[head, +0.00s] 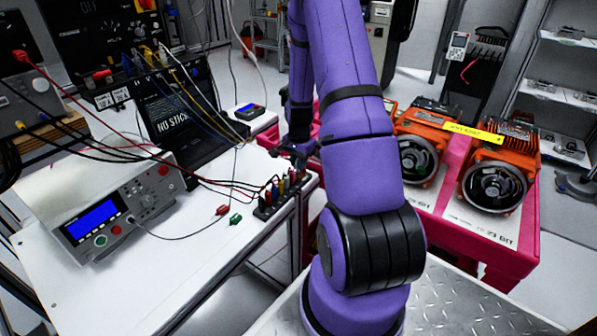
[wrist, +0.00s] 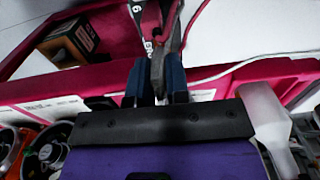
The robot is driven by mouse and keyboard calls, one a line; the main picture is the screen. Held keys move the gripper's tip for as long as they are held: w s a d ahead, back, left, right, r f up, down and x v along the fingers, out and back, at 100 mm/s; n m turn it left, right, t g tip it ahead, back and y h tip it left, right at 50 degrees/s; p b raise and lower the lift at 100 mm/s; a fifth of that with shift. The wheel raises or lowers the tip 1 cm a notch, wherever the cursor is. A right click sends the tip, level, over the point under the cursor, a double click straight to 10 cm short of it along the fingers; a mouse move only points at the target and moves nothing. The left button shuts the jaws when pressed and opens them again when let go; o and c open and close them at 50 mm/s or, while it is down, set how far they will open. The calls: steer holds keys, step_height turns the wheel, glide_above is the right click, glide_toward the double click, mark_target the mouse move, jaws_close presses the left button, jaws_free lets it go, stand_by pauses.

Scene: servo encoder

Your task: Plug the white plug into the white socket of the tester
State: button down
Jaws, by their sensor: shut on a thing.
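In the wrist view my gripper (wrist: 157,88) has its two blue fingers closed on a dark grey and red tool-like piece (wrist: 157,62). This held thing lies over a pink-edged surface, and I cannot tell whether it touches it. In the head view my gripper (head: 292,152) is small and dark, partly hidden by my purple arm, just past the white bench's right edge. A grey instrument with a blue screen (head: 112,215), possibly the tester, stands on the bench at left. I cannot make out the white plug or white socket in either view.
A black block with several coloured plugs (head: 280,196) sits at the right edge of the white bench (head: 190,270). Loose leads cross the bench. Orange motors (head: 500,165) stand on a pink-sided cart at right. A white cable (wrist: 235,70) crosses the wrist view.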

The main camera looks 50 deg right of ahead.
steer(key=shift+r, duration=1.3)
